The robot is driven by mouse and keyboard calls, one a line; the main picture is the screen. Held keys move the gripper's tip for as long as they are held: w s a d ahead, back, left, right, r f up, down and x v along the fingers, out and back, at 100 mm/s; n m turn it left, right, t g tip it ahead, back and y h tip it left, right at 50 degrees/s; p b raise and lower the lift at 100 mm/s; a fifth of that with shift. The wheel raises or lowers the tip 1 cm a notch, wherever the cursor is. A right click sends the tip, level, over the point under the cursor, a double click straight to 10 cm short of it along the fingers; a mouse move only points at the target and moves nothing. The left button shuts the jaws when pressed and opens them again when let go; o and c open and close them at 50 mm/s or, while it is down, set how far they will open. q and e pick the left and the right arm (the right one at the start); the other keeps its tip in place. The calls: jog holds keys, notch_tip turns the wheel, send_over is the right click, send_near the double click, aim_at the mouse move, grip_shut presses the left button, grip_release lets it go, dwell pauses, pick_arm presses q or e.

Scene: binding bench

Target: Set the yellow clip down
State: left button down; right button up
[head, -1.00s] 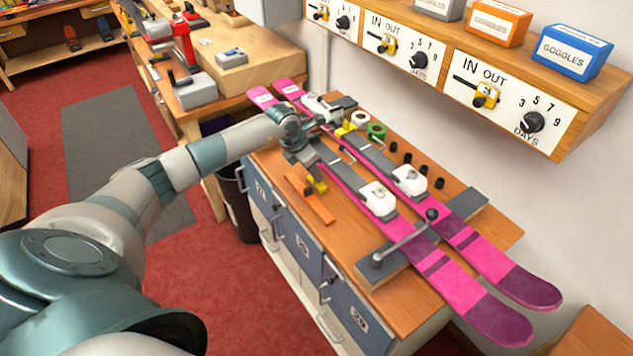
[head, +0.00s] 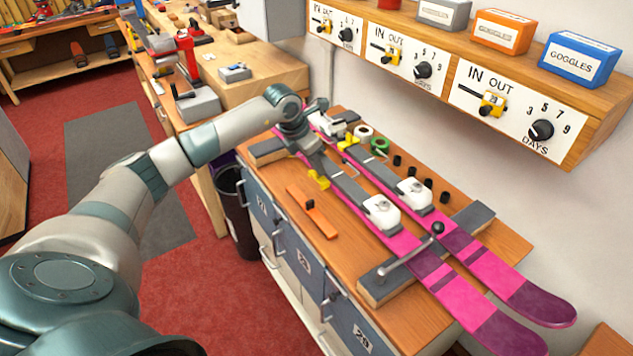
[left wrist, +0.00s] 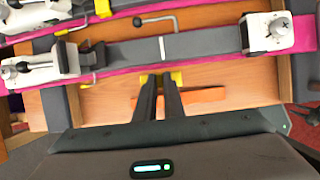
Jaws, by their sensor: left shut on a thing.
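The yellow clip (head: 318,179) is at the tips of my left gripper (head: 314,168), beside the near pink ski (head: 355,193). In the left wrist view the two dark fingers of my left gripper (left wrist: 160,90) point at that ski, and yellow parts of the clip (left wrist: 176,78) show at their tips. The fingers hide the clip's middle. My left gripper is shut on the clip. I cannot tell whether the clip touches the wooden bench top (head: 345,232). My right gripper is not in view.
An orange strip (head: 312,212) lies on the bench near its front edge. Another yellow piece (head: 349,140), a green roll (head: 380,146) and several black caps (head: 412,171) are on the far side. A metal crank (head: 408,252) crosses the near ski. Bare wood surrounds the strip.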

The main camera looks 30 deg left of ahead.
pick_arm(q)
jog(key=shift+r+b, duration=0.3)
jog(key=shift+r, duration=1.05)
jog(key=shift+f, duration=0.1)
